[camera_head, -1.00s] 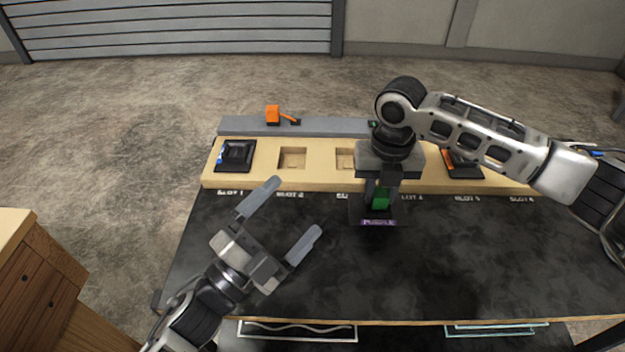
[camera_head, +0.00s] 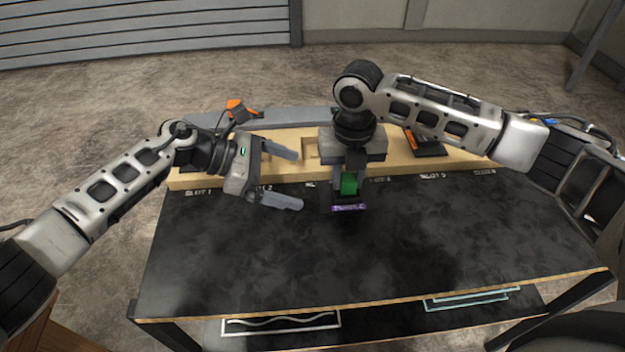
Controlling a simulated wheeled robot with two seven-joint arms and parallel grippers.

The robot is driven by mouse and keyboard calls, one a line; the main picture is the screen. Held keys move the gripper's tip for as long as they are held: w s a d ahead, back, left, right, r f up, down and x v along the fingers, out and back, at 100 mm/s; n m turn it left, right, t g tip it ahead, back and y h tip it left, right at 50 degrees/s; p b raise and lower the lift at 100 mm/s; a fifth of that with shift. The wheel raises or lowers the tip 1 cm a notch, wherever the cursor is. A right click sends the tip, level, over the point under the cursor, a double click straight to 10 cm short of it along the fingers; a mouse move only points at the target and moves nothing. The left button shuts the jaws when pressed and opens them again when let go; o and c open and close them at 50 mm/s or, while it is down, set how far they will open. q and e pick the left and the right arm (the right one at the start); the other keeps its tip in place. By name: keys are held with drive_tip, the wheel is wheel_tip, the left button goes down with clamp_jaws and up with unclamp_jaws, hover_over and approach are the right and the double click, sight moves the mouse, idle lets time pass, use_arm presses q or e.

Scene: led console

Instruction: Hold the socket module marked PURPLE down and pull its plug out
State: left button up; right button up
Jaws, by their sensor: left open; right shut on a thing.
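The socket module marked PURPLE (camera_head: 349,208) sits on the dark tabletop just in front of the wooden slot board, its purple label facing me. A green plug (camera_head: 349,184) stands up from it. My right gripper (camera_head: 349,188) points down from above and is shut on the green plug; its fingers hide part of the plug and the module. My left gripper (camera_head: 291,178) is open and empty, to the left of the module, with its fingers pointing right toward it. It is apart from the module.
The wooden slot board (camera_head: 225,179) runs along the back of the table (camera_head: 250,260), with an orange-and-black module (camera_head: 428,143) at its right. An orange plug (camera_head: 236,107) with a cord lies on the grey rail behind. The front of the tabletop is clear.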

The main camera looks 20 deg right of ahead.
sight(330, 202)
use_arm(q)
drive_tip(key=x, duration=1)
drive_tip(key=shift+d+f, duration=0.15)
drive_tip(key=shift+d, duration=0.2)
drive_tip(key=c, duration=1.1)
drive_tip(key=shift+c, duration=0.2)
use_arm(e)
drive_tip(key=shift+r, duration=0.1)
use_arm(q)
drive_tip(key=shift+a+f, duration=0.1)
drive_tip(key=shift+f, duration=0.1)
use_arm(e)
drive_tip(key=shift+r, duration=2.65)
use_arm(q)
drive_tip(key=shift+s, duration=0.1)
use_arm(e)
drive_tip(key=shift+r, duration=0.25)
